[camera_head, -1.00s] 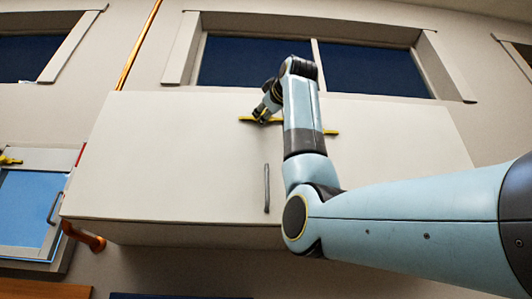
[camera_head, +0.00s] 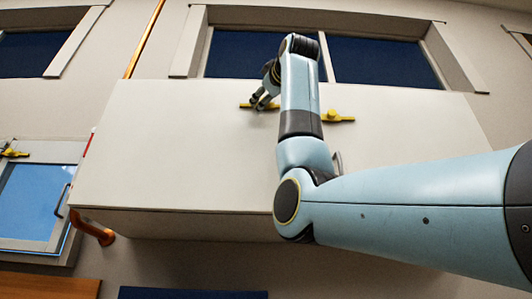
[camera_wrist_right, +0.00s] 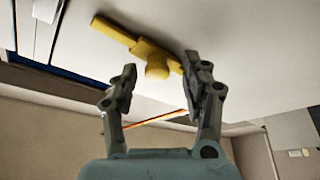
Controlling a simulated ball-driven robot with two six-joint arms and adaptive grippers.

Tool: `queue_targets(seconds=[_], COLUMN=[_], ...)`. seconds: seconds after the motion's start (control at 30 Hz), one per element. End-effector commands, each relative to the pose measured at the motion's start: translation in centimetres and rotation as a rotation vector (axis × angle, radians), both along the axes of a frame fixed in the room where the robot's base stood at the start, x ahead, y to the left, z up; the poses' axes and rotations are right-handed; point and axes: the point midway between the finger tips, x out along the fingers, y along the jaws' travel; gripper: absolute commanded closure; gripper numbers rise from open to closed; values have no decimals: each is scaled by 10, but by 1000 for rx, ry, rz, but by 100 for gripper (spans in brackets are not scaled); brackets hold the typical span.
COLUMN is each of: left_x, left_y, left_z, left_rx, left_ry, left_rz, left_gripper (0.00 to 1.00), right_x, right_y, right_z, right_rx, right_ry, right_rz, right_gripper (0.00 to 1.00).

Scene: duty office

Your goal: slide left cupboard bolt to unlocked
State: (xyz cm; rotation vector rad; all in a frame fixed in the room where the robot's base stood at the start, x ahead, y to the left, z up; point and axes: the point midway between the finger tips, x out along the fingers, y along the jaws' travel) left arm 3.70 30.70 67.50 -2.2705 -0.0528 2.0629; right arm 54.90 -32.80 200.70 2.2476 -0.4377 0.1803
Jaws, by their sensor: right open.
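The left yellow bolt (camera_head: 246,105) sits near the top edge of the white cupboard front (camera_head: 190,150). A second yellow bolt (camera_head: 335,117) is to its right, beyond my forearm. My right gripper (camera_head: 262,99) is at the left bolt and covers part of it. In the right wrist view the yellow bolt (camera_wrist_right: 115,32) runs slantwise, and its round knob (camera_wrist_right: 157,67) shows between the open fingertips of my right gripper (camera_wrist_right: 163,80). I cannot tell whether either finger touches the knob. My left gripper is not in view.
A grey handle (camera_head: 338,160) shows partly beside my right arm. A smaller cabinet with a blue pane (camera_head: 30,205) and its own yellow bolt (camera_head: 12,153) is at the left. Dark windows (camera_head: 375,62) are above.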

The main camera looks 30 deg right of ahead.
Motion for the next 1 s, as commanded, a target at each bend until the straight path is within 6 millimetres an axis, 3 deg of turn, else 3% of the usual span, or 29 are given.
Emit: queue_targets(seconds=[0.03, 0.17, 0.6, 0.77, 1.0], left_x=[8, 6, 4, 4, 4], left_y=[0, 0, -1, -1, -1], left_z=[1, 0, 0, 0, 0], left_rx=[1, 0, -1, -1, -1], left_ry=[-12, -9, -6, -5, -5], left_rz=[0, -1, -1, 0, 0], left_gripper=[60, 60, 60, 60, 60], right_x=[-2, -15, -97, -109, -110], right_y=[0, 4, 28, 31, 31], right_z=[0, -3, -28, -32, -33], right_rx=[0, -1, -1, 1, 0], right_ry=[-1, -3, -2, 0, 2], right_rz=[-1, -1, 3, 2, 1], right_gripper=[52, 52, 52, 52, 52])
